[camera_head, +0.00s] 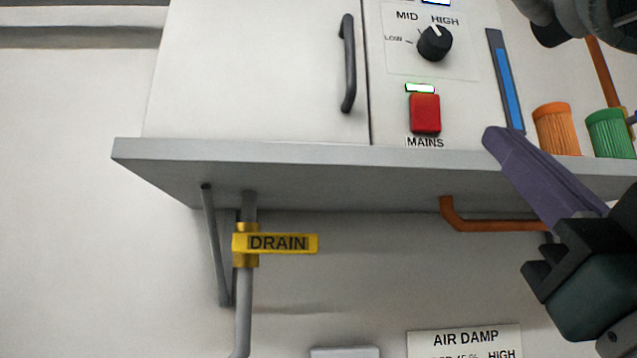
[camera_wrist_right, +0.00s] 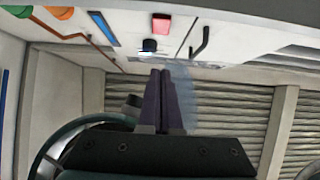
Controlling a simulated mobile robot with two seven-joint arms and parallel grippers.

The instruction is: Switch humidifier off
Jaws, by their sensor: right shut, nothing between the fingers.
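The humidifier cabinet (camera_head: 255,70) is white and sits on a grey shelf. Its red MAINS switch (camera_head: 425,113) is under a small pale lamp with a green edge (camera_head: 420,88). Above is a black knob (camera_head: 434,43), its white mark pointing up between MID and HIGH. My right gripper (camera_head: 494,138) is shut and empty, its purple fingertips to the right of and slightly below the switch in the head view, apart from it in the picture. In the right wrist view the shut fingers (camera_wrist_right: 161,73) point toward the red switch (camera_wrist_right: 161,23). My left gripper is out of view.
A blue level strip (camera_head: 508,88), an orange cap (camera_head: 556,128) and a green cap (camera_head: 609,133) stand right of the switch. The shelf edge (camera_head: 300,150) runs below. A yellow DRAIN tag (camera_head: 277,243) and copper pipe (camera_head: 490,225) are underneath. A bluish haze shows beside the fingers in the wrist view.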

